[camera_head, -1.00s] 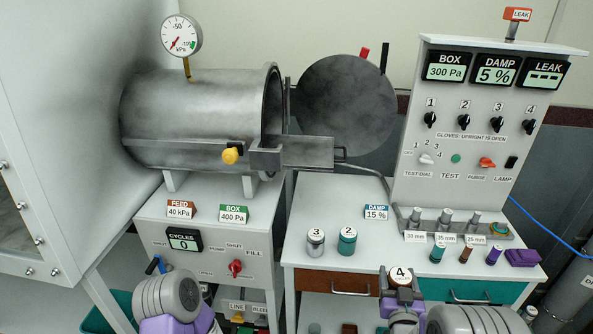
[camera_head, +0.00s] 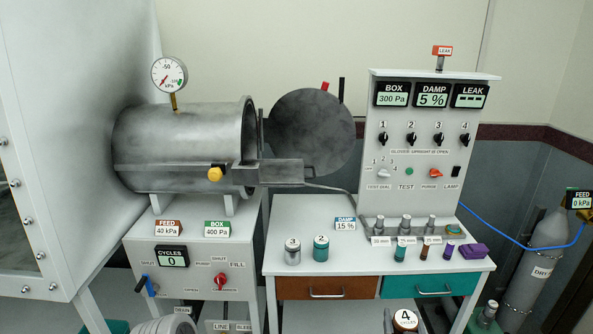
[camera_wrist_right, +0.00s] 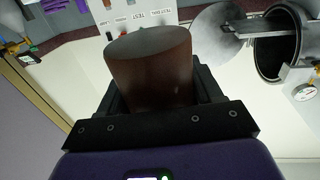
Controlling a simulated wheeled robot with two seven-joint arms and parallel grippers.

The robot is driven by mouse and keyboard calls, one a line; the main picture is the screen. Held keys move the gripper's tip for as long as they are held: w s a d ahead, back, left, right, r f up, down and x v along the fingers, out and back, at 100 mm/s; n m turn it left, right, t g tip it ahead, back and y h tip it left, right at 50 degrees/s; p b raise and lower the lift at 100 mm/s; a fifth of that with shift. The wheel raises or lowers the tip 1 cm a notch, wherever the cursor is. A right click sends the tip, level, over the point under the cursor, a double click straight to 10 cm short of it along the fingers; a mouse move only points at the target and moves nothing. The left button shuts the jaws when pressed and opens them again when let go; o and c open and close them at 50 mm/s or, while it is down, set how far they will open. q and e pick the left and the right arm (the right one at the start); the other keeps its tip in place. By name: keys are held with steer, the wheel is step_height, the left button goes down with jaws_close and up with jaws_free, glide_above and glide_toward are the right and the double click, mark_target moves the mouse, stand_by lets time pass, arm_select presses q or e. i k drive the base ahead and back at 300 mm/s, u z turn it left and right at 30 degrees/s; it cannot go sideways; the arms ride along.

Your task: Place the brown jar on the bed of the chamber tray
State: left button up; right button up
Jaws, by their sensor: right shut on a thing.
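The brown jar (camera_head: 405,319), its pale lid marked 4, shows at the bottom edge of the head view. It fills the middle of the right wrist view (camera_wrist_right: 150,75). My right gripper (camera_wrist_right: 150,98) is shut on it, with dark fingers on both sides. The jar is in front of the bench, low and to the right of the chamber. The chamber tray (camera_head: 280,172) is a flat grey shelf sticking out to the right of the open metal chamber (camera_head: 180,150). No jar shows on its visible part.
The round chamber door (camera_head: 312,130) stands open behind the tray. A silver jar (camera_head: 292,254) and a teal jar (camera_head: 321,251) stand on the bench (camera_head: 300,220). The control panel (camera_head: 420,150) rises at right, with small cylinders before it. A gas cylinder (camera_head: 535,262) stands far right.

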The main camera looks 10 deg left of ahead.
mark_target(273, 179)
steer(key=u, duration=0.2)
steer(key=i, duration=0.6)
steer(key=u, duration=0.6)
